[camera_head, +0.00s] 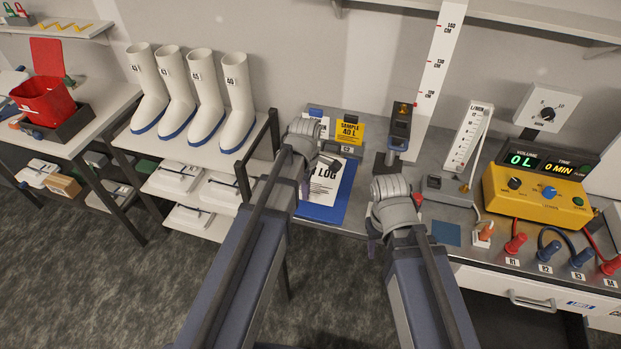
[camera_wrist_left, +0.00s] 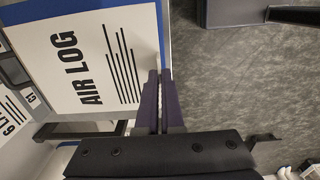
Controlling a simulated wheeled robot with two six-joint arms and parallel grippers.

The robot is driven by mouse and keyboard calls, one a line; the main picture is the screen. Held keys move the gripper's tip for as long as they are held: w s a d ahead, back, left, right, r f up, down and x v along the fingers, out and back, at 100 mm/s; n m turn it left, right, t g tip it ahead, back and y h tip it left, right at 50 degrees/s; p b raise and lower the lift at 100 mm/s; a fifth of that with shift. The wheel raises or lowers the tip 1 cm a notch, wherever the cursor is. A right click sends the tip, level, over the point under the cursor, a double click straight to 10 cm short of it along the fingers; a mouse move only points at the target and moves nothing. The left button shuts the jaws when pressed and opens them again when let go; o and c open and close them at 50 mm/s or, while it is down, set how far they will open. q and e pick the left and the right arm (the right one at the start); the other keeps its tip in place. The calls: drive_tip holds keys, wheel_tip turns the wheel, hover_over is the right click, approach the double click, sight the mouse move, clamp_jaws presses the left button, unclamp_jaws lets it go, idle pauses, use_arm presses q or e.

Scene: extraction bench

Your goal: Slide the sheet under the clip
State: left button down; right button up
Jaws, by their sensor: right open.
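The white sheet (camera_head: 324,187), headed AIR LOG, lies over a blue clipboard (camera_head: 344,196) at the bench's front edge. It also shows in the left wrist view (camera_wrist_left: 85,55). A grey piece, seemingly the clip (camera_head: 331,161), sits at the board's far end, partly hidden by my left wrist. I cannot tell whether the sheet's far edge is beneath it. My left gripper (camera_head: 305,188) is at the sheet's near left corner. In the left wrist view its fingers (camera_wrist_left: 160,95) are close together with a white strip between them, seemingly the sheet. My right gripper (camera_head: 371,248) is open and empty, right of the board.
A rack of white boots (camera_head: 203,95) is at left. Open floor lies beyond the bench edge.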

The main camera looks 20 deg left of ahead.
sight(312, 188)
use_arm(q)
drive_tip(key=shift+d, duration=0.25)
drive_tip(key=shift+w+f, duration=0.1)
drive_tip(key=shift+f, duration=0.05)
drive_tip(key=f+b, duration=0.4)
drive_tip(key=w+f+b, duration=0.1)
drive_tip(key=f+b, duration=0.1)
drive_tip(key=shift+f+b, duration=0.2)
drive_tip(key=shift+b, duration=0.2)
drive_tip(key=shift+w+r, duration=0.25)
drive_tip(key=shift+w, duration=0.15)
drive_tip(key=shift+w+f, duration=0.15)
drive_tip(key=shift+w, duration=1.4)
drive_tip(key=shift+s+f, duration=0.1)
drive_tip(key=shift+f, duration=0.15)
idle(0.6)
drive_tip(key=c, duration=1)
unclamp_jaws()
